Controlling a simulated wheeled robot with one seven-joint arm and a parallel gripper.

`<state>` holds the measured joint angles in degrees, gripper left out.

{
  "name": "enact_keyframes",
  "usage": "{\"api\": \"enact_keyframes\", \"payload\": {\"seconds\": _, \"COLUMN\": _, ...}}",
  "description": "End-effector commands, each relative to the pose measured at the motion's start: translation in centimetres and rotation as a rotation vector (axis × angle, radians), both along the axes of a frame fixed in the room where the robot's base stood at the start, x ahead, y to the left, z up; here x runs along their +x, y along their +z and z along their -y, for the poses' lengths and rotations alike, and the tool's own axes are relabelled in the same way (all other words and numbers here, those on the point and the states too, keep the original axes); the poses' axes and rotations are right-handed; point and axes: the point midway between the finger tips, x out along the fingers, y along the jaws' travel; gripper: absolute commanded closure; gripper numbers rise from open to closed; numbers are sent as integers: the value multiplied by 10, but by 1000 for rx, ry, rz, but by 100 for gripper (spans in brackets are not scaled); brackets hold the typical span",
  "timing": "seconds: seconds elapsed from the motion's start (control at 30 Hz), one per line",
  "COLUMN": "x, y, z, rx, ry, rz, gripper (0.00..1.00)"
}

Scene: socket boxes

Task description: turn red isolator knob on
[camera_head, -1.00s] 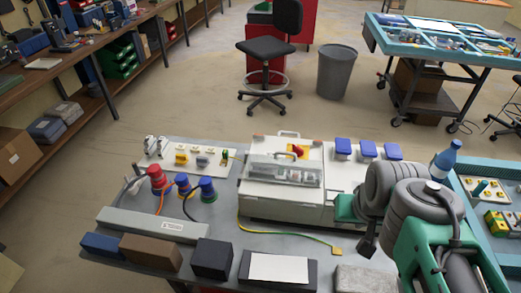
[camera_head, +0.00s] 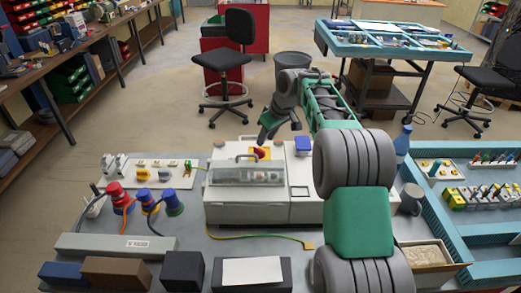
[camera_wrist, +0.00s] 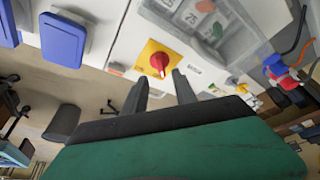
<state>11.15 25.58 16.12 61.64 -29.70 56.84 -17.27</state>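The red isolator knob (camera_wrist: 159,62) sits on a square yellow plate (camera_wrist: 176,51) on the light grey socket box. In the head view the knob (camera_head: 262,152) shows small on top of the box, behind the clear cover. My gripper (camera_wrist: 160,83) is open and empty in the wrist view. Its two dark fingers point toward the knob, one to each side in the picture, and look short of it. In the head view my gripper (camera_head: 275,130) hangs over the back edge of the box, near the knob.
A clear hinged cover (camera_head: 248,174) stands in front of the knob, with a handle behind it. Blue socket lids (camera_wrist: 64,38) are beside it. Red and blue plugs (camera_head: 145,198) with cables stand to the left. A blue bottle (camera_head: 403,140) stands at the right.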

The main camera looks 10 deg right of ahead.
Motion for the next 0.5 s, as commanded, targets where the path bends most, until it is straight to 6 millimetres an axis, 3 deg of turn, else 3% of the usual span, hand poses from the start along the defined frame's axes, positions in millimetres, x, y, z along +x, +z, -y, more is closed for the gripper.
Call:
{"api": "enact_keyframes", "payload": {"seconds": 0.3, "x": 17, "y": -50, "z": -13, "rx": 1, "ry": -1, "rz": -2, "gripper": 66}}
{"api": "enact_keyframes", "payload": {"seconds": 0.5, "x": 23, "y": -65, "z": -16, "rx": 0, "ry": -1, "rz": 1, "gripper": 66}}
